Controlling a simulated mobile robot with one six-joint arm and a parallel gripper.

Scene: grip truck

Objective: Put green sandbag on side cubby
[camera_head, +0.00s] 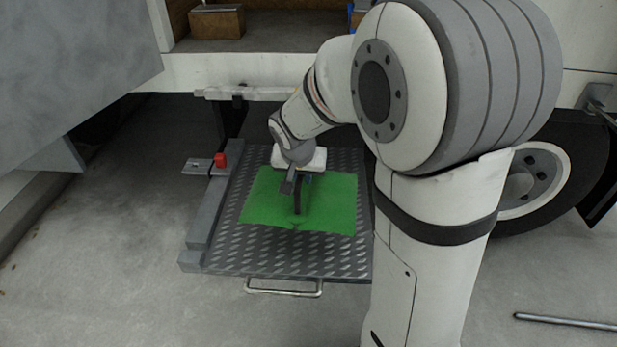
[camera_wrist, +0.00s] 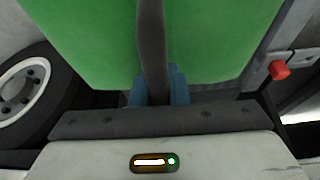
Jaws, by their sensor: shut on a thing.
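The green sandbag (camera_head: 330,205) lies flat over, or just above, a diamond-plate metal platform (camera_head: 340,262) that sticks out from the truck's side. My gripper (camera_head: 298,205) is over the middle of the sandbag, pointing down, and is shut on it, apparently at its dark strap. In the wrist view the green sandbag (camera_wrist: 215,45) fills the top, with a dark strap (camera_wrist: 151,45) running down to the jaws. The fingertips are mostly hidden there. I cannot tell whether the bag touches the platform. An open compartment (camera_head: 270,40) in the truck's side is above and behind the platform.
A small box (camera_head: 216,22) stands in the compartment. A red knob (camera_head: 220,160) is on a bracket left of the platform. A truck wheel (camera_head: 535,185) is at right. A metal bar (camera_head: 566,321) lies on the floor at lower right. The floor at left is clear.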

